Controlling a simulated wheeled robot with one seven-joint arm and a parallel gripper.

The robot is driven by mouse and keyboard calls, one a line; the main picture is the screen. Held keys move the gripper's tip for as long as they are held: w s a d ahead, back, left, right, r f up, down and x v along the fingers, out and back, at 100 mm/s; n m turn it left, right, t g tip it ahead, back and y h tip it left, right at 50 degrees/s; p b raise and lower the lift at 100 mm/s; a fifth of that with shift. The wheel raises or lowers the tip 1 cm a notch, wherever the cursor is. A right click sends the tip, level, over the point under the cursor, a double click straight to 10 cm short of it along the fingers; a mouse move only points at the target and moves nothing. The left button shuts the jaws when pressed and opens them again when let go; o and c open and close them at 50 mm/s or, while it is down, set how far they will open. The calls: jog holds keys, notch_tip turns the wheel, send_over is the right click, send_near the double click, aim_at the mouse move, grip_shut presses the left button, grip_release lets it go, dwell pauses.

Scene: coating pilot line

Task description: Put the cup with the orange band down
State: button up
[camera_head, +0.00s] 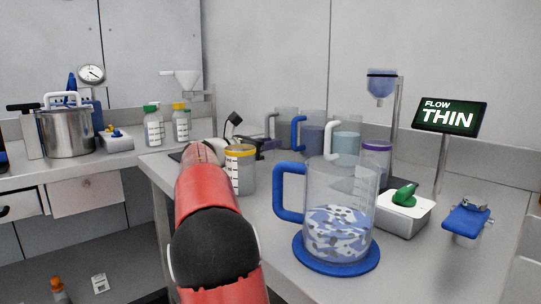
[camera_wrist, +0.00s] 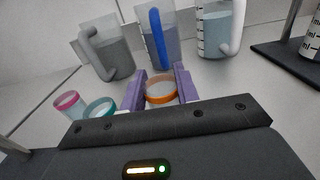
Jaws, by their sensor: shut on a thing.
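The cup with the orange band (camera_wrist: 161,97) sits between the purple fingers of my gripper (camera_wrist: 159,76) in the wrist view, its open rim facing the camera. My gripper is shut on it. The cup's lower part is hidden, so I cannot tell whether its base touches the bench. In the head view my red arm reaches over the bench, and the held cup cannot be made out there.
Several pitchers stand just beyond my gripper, including a blue-handled one (camera_wrist: 156,38) and a white-handled one (camera_wrist: 219,32). A yellow-banded container (camera_head: 241,172) is beside my arm. A large blue-handled pitcher (camera_head: 340,192) stands nearer on a blue disc (camera_head: 313,264). Bare bench shows right of my gripper.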

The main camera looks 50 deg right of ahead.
jog(key=shift+w+f+b, duration=0.1)
jog(key=shift+f+b, duration=0.2)
jog(key=shift+f, duration=0.65)
jog(key=shift+r, duration=0.15)
jog(key=o, duration=1)
jog(key=shift+c, duration=0.2)
jog(key=a, duration=0.4)
jog(key=w+a, duration=0.1)
jog(key=a, duration=0.7)
jog(key=shift+w, duration=0.15)
